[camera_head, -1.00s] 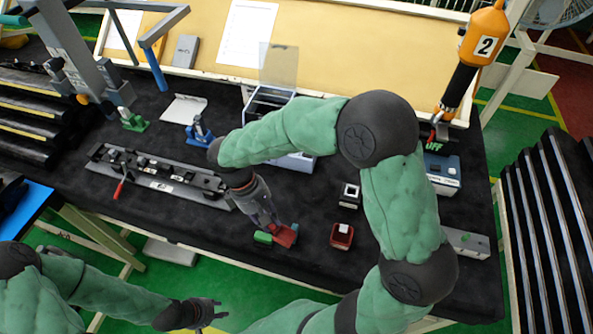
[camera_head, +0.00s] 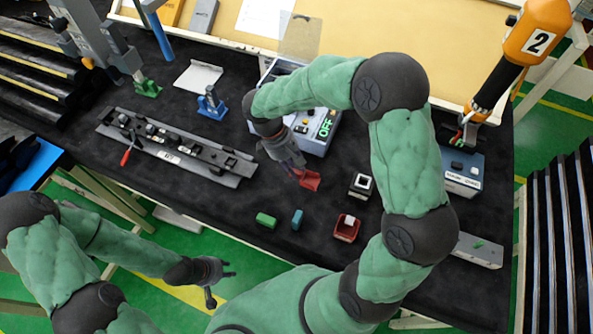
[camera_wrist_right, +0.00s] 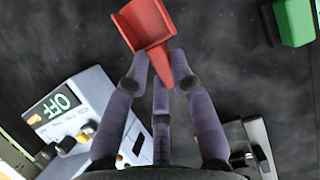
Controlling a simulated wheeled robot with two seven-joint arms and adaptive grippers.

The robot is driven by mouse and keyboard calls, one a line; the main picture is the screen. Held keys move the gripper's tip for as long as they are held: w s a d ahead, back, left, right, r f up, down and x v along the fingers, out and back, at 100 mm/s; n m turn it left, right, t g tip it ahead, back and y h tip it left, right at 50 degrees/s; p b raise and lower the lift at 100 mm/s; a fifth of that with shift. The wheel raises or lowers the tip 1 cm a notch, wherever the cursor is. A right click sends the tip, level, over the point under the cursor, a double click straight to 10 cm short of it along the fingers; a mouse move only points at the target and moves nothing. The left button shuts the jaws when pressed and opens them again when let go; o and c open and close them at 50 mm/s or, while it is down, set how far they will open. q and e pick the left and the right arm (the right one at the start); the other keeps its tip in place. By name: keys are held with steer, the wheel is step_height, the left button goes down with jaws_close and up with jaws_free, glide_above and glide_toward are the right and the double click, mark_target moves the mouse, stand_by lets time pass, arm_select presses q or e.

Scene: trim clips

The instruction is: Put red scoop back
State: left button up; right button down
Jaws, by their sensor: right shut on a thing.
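The red scoop (camera_head: 309,180) is held in my right gripper (camera_head: 297,172), beyond the small blocks. In the right wrist view, the fingers (camera_wrist_right: 160,72) close around the scoop's handle, and its open pan (camera_wrist_right: 146,22) points away from the palm. The scoop seems to be above the black table mat, but its exact height is hard to tell. My left gripper (camera_head: 217,275) is empty, with its fingers apart, over the floor in front of the table.
A green block (camera_head: 266,220) and a teal block (camera_head: 297,220) lie near the front edge. A red bin (camera_head: 345,232) with something white in it and a square black-and-white part (camera_head: 361,186) are right of them. An OFF-display box (camera_head: 318,138) stands behind; a long black fixture (camera_head: 175,150) is left.

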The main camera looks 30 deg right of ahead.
mark_target(296, 170)
steer(key=f, duration=0.1)
steer(key=w+d+f, duration=0.1)
steer(key=w+f, duration=0.1)
steer(key=shift+d+f, duration=0.1)
steer(key=shift+d, duration=0.2)
steer(key=shift+w+f+b, duration=0.1)
steer(key=shift+f+b, duration=0.6)
steer(key=shift+f, duration=0.8)
steer(key=shift+f, duration=0.15)
steer(key=c, duration=1.1)
jaws_free()
steer(key=p+v, duration=0.2)
steer(key=v, duration=1)
steer(key=shift+d, duration=0.1)
